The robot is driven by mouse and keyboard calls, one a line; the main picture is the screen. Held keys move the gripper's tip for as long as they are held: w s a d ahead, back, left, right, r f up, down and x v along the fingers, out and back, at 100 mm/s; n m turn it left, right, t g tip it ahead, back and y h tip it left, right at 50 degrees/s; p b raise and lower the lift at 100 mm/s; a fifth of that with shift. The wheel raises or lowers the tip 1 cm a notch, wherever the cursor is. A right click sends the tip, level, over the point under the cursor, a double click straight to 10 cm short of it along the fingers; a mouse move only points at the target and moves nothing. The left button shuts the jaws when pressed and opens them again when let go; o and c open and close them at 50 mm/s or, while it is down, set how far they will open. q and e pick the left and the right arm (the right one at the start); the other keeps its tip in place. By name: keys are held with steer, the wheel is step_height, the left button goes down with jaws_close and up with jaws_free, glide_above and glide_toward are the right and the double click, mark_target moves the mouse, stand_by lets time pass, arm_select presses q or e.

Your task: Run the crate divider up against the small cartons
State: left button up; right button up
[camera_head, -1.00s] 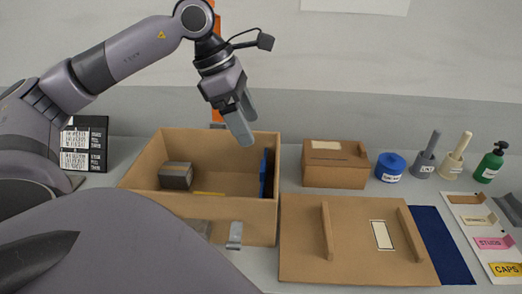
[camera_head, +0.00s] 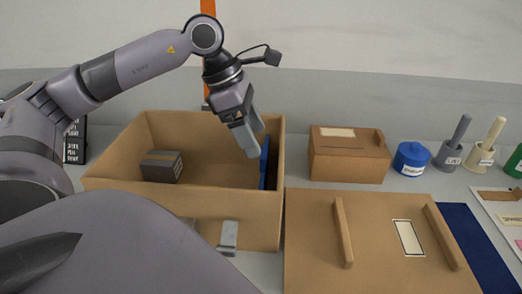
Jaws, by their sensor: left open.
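The crate (camera_head: 205,211) is an open brown box left of the middle. The blue crate divider (camera_head: 264,163) stands upright inside it, close to its right wall. A small dark grey carton (camera_head: 161,167) with a brown band sits on the crate floor at the left; a clear stretch of floor lies between it and the divider. My left gripper (camera_head: 253,148) is open, pointing down over the right part of the crate, its fingertips just left of the divider's upper part. I cannot tell whether they touch it. My right gripper is not in view.
A brown panel (camera_head: 310,265) with two wooden bars lies right of the crate. Behind it stand a closed brown box (camera_head: 350,168), a blue jar (camera_head: 411,161) and pots with handles. A black sign (camera_head: 75,142) stands at the left. A grey clip (camera_head: 228,237) is on the crate's front.

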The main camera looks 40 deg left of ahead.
mark_target(264, 177)
arm_select(q)
steer(key=shift+x, duration=2.3)
